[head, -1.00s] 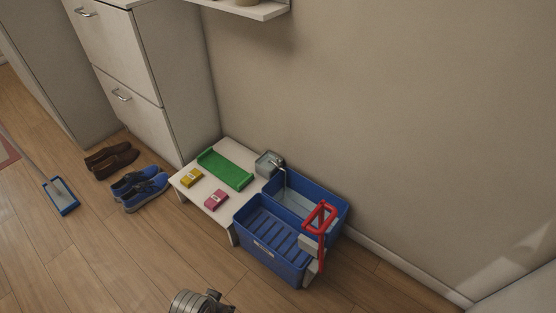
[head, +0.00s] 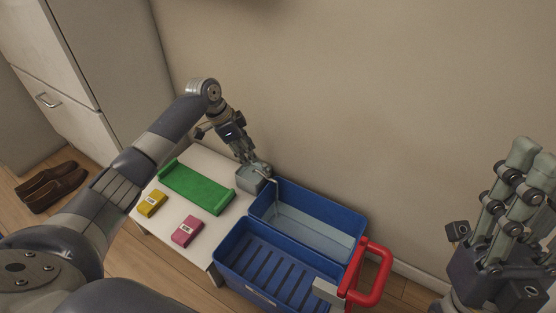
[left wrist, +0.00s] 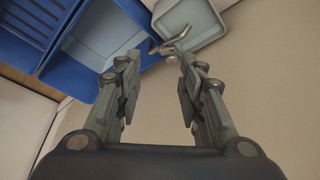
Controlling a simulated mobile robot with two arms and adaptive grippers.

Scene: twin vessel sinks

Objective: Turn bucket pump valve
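The mop bucket is blue with two basins (head: 305,265) and a red handle (head: 376,275). A small pale grey box (head: 250,180) with a thin metal spout stands at its back left corner. The metal valve and spout (left wrist: 172,42) show in the left wrist view, beyond my fingertips and against the box's rim. My left gripper (head: 255,163) is right above the box; its fingers (left wrist: 150,72) are open with nothing between them. Whether a finger touches the valve cannot be told. My right gripper (head: 535,160) is open and empty at the right, fingers up, away from the bucket.
A low white table (head: 215,157) left of the bucket holds a green tray (head: 196,187), a yellow packet (head: 152,203) and a pink packet (head: 187,231). The wall (head: 380,110) is close behind. Brown shoes (head: 47,186) lie by the white cabinet (head: 75,110).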

